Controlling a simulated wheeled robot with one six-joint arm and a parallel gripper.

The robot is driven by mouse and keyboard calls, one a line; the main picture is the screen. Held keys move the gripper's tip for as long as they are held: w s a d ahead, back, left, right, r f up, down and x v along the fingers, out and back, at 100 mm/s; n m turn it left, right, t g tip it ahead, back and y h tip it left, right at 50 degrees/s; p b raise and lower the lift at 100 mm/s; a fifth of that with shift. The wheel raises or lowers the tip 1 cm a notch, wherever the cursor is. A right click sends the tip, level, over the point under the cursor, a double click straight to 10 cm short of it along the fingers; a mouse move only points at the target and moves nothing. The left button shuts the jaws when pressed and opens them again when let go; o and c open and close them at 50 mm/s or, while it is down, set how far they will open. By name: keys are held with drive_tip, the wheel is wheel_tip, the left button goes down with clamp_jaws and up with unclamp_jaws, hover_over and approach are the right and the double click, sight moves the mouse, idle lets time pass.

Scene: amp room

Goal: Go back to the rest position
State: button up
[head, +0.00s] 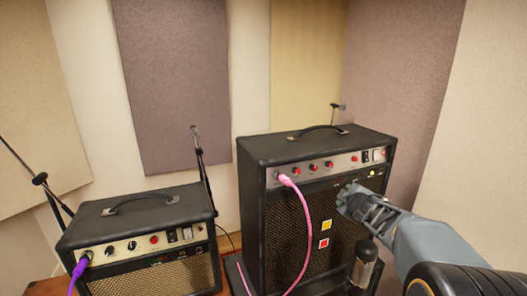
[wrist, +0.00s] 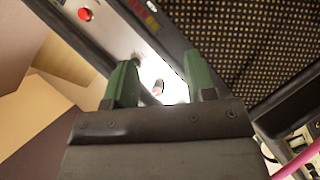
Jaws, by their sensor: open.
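My gripper (head: 348,196) is open and empty in front of the larger amp (head: 300,150) on the right, just below the right part of its control panel. In the wrist view my gripper (wrist: 160,76) has its two green fingers apart, pointing at the metal control panel (wrist: 113,32). A small switch or lit part (wrist: 158,87) shows between the fingers with bright glare around it. I cannot tell whether the fingers touch the panel. The amp's right controls include a rocker switch (head: 365,157) and a glowing yellow lamp (head: 372,173).
A pink cable (head: 305,215) is plugged into the larger amp's left side and hangs down its front. A smaller amp (head: 140,235) with a purple cable (head: 77,273) stands at left. Microphone stands (head: 202,165) rise behind. A glass tube (head: 364,262) stands below my arm.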

drive_tip(key=s+a+f+m+g+h, duration=0.1)
drive_tip(key=s+f+m+g, duration=0.35)
drive_tip(key=s, duration=0.35)
drive_tip(key=s+a+f+m+g+h, duration=0.1)
drive_tip(key=s+f+m+g, duration=0.2)
drive_tip(key=s+m, duration=0.3)
drive_tip(key=s+a+f+g+y, duration=0.1)
drive_tip(key=s+a+g+y, duration=0.1)
drive_tip(key=s+a, duration=0.8)
drive_tip(key=s+y, duration=0.1)
drive_tip(key=s, duration=0.3)
drive_tip(key=shift+s+a+f+m, duration=0.15)
drive_tip(key=shift+a+f+m, duration=0.1)
drive_tip(key=shift+m, duration=0.1)
drive_tip(key=shift+g, duration=0.25)
